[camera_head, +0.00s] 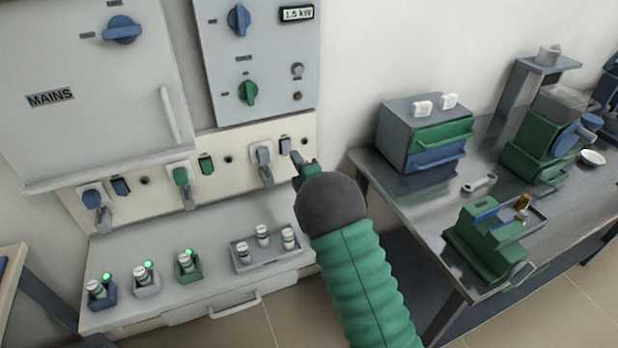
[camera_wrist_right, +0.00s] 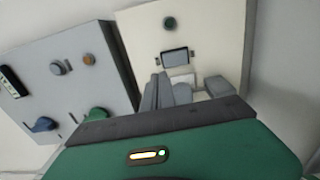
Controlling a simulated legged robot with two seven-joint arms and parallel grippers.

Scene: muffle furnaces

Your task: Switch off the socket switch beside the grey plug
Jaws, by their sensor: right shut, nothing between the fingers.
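The grey plug (camera_head: 264,156) sits in the rightmost socket of the cream strip, its cable hanging below. The grey socket switch (camera_head: 285,146) is just right of it. In the right wrist view the switch (camera_wrist_right: 175,57) is a dark grey rectangle between a round dark lamp and the plug (camera_wrist_right: 183,93), which is partly hidden. My right gripper (camera_head: 297,160) is shut and empty, close to the strip, just below and right of the switch. Its fingers (camera_wrist_right: 157,90) also show in the wrist view, beside the plug; contact cannot be told. My left gripper is not in view.
The blue plug (camera_head: 92,197), blue switch (camera_head: 121,186), green plug (camera_head: 181,175) and green switch (camera_head: 206,164) are further left on the strip. A tray of vials (camera_head: 243,260) stands below. A steel bench (camera_head: 410,200) is at the right.

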